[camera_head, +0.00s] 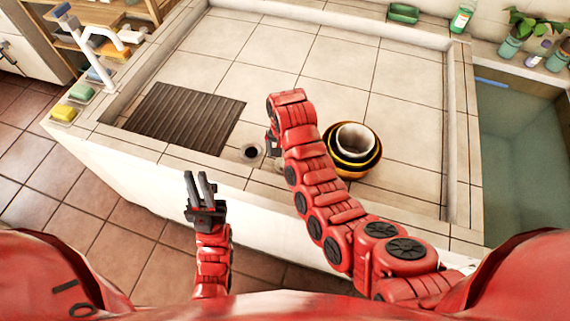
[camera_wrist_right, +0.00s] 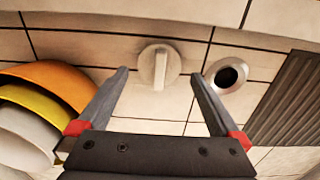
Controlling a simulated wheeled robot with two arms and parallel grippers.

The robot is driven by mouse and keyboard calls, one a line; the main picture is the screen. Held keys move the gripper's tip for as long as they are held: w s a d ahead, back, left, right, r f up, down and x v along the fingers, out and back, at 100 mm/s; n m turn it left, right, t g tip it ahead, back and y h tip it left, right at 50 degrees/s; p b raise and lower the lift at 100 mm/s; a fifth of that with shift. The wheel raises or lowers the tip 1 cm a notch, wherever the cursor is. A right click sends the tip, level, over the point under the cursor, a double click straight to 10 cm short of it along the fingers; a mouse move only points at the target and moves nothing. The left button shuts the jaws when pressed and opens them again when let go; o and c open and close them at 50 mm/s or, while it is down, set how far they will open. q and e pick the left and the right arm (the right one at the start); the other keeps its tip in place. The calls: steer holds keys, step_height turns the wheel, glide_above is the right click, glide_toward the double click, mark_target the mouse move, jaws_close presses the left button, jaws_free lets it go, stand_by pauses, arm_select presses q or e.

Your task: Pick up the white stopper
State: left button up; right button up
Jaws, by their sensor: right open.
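The white stopper (camera_wrist_right: 146,68) is a round disc with a raised bar-shaped grip, lying on the tiled basin floor in the right wrist view. My right gripper (camera_wrist_right: 160,74) is open and empty, its fingertips on either side of the stopper in the picture; the height gap is hard to tell. In the head view the right gripper (camera_head: 272,144) is mostly hidden behind its own red arm, and the stopper cannot be made out. My left gripper (camera_head: 200,178) is open and empty, in front of the basin wall.
A round drain hole (camera_wrist_right: 228,75) lies right of the stopper, with a dark ribbed mat (camera_wrist_right: 292,100) beyond. Nested bowls (camera_head: 375,168) stand on the other side, close to my right arm. The basin rim (camera_head: 170,150) runs along the front. The rear basin floor is clear.

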mark_target(279, 163)
steer(key=shift+d+f+p, duration=0.1)
steer(key=shift+f+p, duration=0.1)
steer(key=shift+p, duration=0.1)
steer(key=f, duration=0.1)
steer(key=f+p, duration=0.1)
steer(key=shift+w+f, duration=0.35)
steer(key=shift+f, duration=0.85)
steer(key=shift+c, duration=0.3)
steer(key=c, duration=1)
steer(key=shift+r, duration=0.1)
